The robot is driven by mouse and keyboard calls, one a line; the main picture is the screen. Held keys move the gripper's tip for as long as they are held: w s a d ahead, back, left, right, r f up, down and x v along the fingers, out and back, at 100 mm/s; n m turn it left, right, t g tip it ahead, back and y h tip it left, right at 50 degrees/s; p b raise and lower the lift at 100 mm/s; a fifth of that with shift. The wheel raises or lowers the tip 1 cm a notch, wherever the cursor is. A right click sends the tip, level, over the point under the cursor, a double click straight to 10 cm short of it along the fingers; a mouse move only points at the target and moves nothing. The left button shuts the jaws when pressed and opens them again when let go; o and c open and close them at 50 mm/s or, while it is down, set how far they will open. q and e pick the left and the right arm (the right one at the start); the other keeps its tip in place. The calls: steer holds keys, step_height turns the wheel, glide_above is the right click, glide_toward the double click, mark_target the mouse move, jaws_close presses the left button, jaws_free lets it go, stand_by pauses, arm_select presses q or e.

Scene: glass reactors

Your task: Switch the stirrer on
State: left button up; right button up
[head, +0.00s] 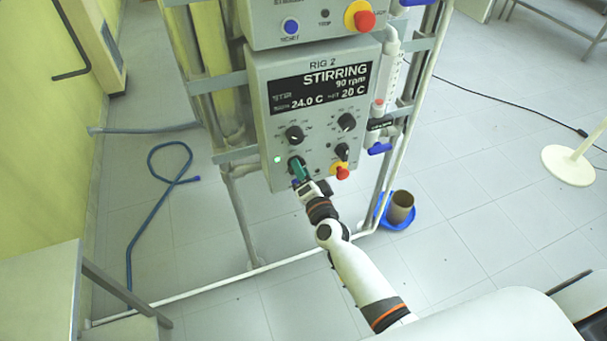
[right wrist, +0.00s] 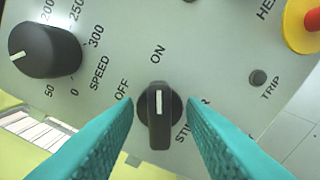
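The stirrer switch (right wrist: 159,130) is a black rotary knob on the grey Rig 2 panel (head: 262,95). In the right wrist view its white mark points up at the ON label; OFF is up and to the left. Its lower label is partly hidden by a finger. My right gripper (right wrist: 160,103) has its teal fingers on either side of the knob, apart from its handle. In the head view the right gripper (head: 299,170) is at the panel's lower left and covers most of this switch. The display (head: 320,88) reads STIRRING, 90 rpm. My left gripper is out of view.
The speed knob (right wrist: 45,50) is up and left of the switch. A red and yellow emergency button (head: 341,172) is close to the right of my gripper. A green lamp (head: 277,160) glows at the left. Metal frame tubes and a blue-handled valve (head: 380,148) flank the panel.

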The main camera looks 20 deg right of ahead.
steer(key=s+b, duration=0.1)
steer(key=s, duration=1.1)
steer(key=shift+d, duration=0.2)
